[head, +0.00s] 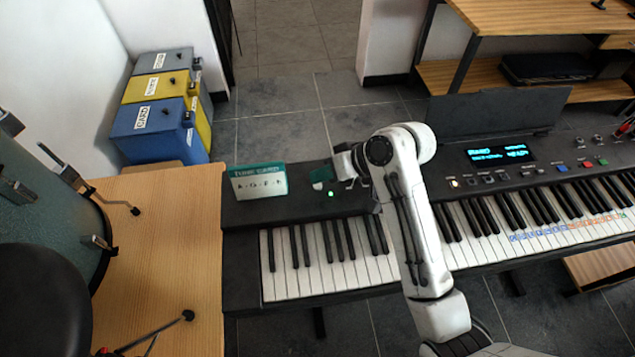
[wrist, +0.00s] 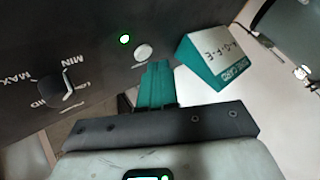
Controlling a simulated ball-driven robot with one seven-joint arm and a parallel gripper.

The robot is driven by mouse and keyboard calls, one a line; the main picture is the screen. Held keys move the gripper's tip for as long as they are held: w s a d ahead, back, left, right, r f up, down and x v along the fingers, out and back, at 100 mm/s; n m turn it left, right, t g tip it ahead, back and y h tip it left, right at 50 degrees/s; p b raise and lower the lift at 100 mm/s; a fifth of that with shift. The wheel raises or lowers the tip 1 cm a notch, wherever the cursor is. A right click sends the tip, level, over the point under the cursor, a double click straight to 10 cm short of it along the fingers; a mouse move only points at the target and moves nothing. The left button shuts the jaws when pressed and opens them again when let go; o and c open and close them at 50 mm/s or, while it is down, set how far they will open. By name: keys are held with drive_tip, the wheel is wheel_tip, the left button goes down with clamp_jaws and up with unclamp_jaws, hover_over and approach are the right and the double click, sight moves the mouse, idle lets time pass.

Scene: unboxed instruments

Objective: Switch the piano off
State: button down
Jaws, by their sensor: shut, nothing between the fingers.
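The black digital piano (head: 245,215) stands across the middle of the head view. Its screen (head: 497,153) is lit with cyan text, and a small green light (head: 331,193) glows on its left panel. In the wrist view the green light (wrist: 124,39) sits beside a round pale button (wrist: 143,52). My gripper (wrist: 157,68) is shut and empty, its teal fingertips just short of the button in the picture; I cannot tell whether they touch it. In the head view my gripper (head: 322,177) is over the left panel, and the button is not clearly visible.
A teal and white card stand (head: 258,182) is on the piano left of my gripper, close beside it in the wrist view (wrist: 215,62). A MIN-MAX knob (wrist: 55,90) is on the other side. A drum (head: 45,205) and wooden table (head: 165,250) are at left.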

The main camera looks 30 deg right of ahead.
sight(322, 186)
drive_tip(key=shift+f, duration=0.35)
drive_tip(key=shift+f, duration=0.2)
idle(0.4)
drive_tip(key=shift+r, duration=0.1)
drive_tip(key=shift+r+p, duration=0.55)
drive_tip(key=shift+p, duration=0.3)
wheel_tip(322, 186, up, 6)
drive_tip(key=p, duration=0.6)
